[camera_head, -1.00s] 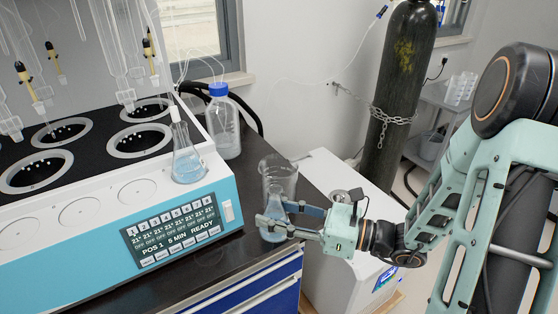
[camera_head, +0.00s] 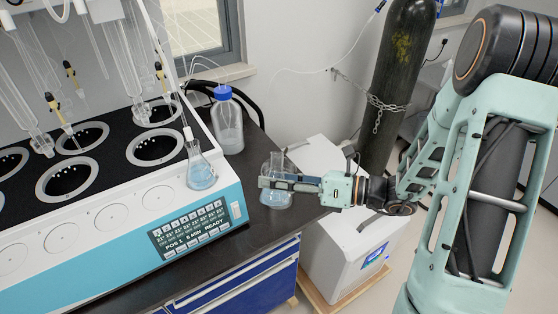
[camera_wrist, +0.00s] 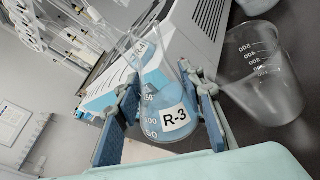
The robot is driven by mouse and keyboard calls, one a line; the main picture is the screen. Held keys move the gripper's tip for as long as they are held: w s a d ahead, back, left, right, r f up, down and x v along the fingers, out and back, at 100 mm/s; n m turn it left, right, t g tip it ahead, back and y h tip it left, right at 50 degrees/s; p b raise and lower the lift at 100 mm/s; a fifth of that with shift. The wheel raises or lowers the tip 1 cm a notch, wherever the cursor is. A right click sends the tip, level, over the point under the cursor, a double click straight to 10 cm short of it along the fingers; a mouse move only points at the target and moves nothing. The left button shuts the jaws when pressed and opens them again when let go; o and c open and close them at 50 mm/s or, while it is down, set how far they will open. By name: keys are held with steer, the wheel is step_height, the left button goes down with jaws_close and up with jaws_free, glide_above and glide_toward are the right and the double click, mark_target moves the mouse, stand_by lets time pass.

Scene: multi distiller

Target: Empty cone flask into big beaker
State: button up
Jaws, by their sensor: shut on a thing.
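The cone flask (camera_wrist: 167,108) is clear glass, labelled R-3, with blue liquid in its lower part. My gripper (camera_wrist: 170,112) is shut on its body, one finger on each side. In the head view, my gripper (camera_head: 277,184) holds the flask (camera_head: 277,200) near the bench's right end. The big beaker (camera_wrist: 262,85) is clear, graduated and looks empty; it stands upright on the bench, to the right of the flask in the wrist view. In the head view the flask and gripper overlap the beaker, so its outline is hard to make out. The flask looks roughly upright.
Another flask with blue liquid (camera_head: 201,174) stands on the distiller (camera_head: 120,215), left of my gripper. A blue-capped bottle (camera_head: 228,125) stands behind on the dark bench (camera_head: 262,232). A white box (camera_head: 345,262) and a chained gas cylinder (camera_head: 397,80) are to the right.

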steer(key=shift+w+r+p, duration=0.15)
steer(key=shift+r+p, duration=0.2)
steer(key=shift+r, duration=0.05)
steer(key=shift+f+m+g+p, duration=0.3)
steer(key=shift+f+m+p, duration=0.25)
steer(key=shift+m, duration=0.35)
steer(key=shift+s+f+m+h+p, duration=0.3)
steer(key=shift+m+p, duration=0.1)
steer(key=shift+m, duration=0.3)
steer(key=shift+s+f+m+g, duration=0.1)
steer(key=shift+f+m+g, duration=0.5)
steer(key=shift+f, duration=0.45)
steer(key=shift+r+m+p, duration=0.55)
steer(key=shift+m+p, duration=0.15)
steer(key=shift+p, duration=0.3)
steer(key=shift+w+r+m+g+p, duration=0.45)
steer(key=shift+w+m+g+p, duration=0.1)
steer(key=shift+m+p, duration=0.25)
steer(key=shift+w+f+m+g+p, duration=0.1)
steer(key=shift+f+m+g+p, duration=0.15)
steer(key=shift+m+p, duration=0.65)
stand_by(0.6)
steer(key=shift+w+r+m+g+p, duration=0.15)
steer(key=shift+r+m+g+p, duration=0.25)
steer(key=shift+p, duration=1.1)
